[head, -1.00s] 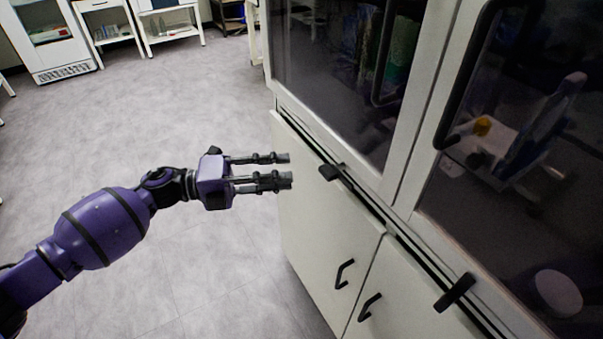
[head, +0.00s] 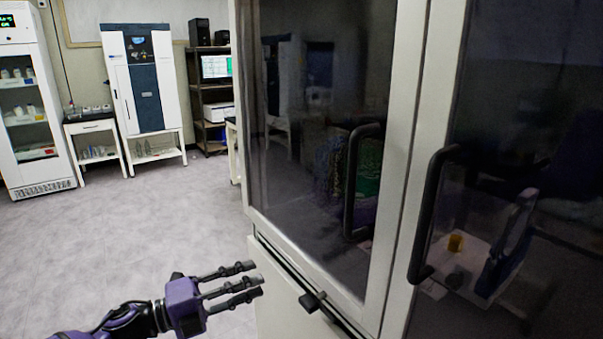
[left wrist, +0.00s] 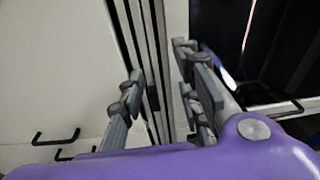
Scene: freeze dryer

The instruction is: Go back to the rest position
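My left gripper (head: 252,280), purple with dark grey fingers, is low in the head view, beside the left front of a tall white cabinet (head: 388,180) with dark glass doors. Its fingers are apart with nothing between them. In the left wrist view the spread fingers (left wrist: 160,88) show in front of the cabinet's edge strips and black handles. I cannot tell whether a finger touches the cabinet. My right gripper is not in view.
The cabinet fills the right side, with black door handles (head: 360,180) sticking out. The grey floor (head: 150,215) at left is clear. At the back stand a white and dark blue machine (head: 145,85), a glass-door fridge (head: 30,110) and a shelf rack (head: 212,100).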

